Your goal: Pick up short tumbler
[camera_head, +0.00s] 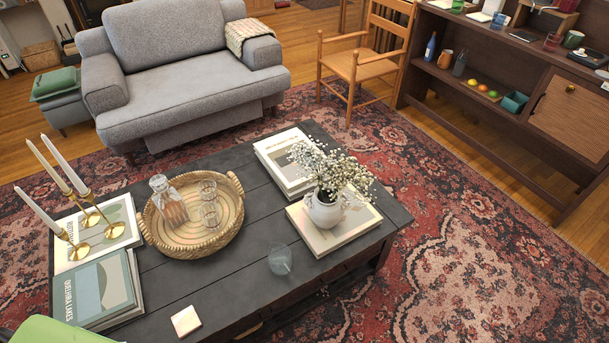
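A short clear glass tumbler (280,260) is on the dark coffee table (240,290), near its front edge and right of the wicker tray. It looks slightly tilted, and I cannot tell whether it is upright. Two more clear glasses, a rear one (207,189) and a front one (211,214), stand in the round wicker tray (149,226) beside a glass carafe (168,199). I cannot tell which glass the task names. Neither of my grippers is in view.
A white flower vase (323,210) stands on a book at the right. Brass candlesticks (111,230) with tall candles and books (95,290) are at the left. A pale coaster (186,321) lies in front. The rug (480,260) right of the table is clear.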

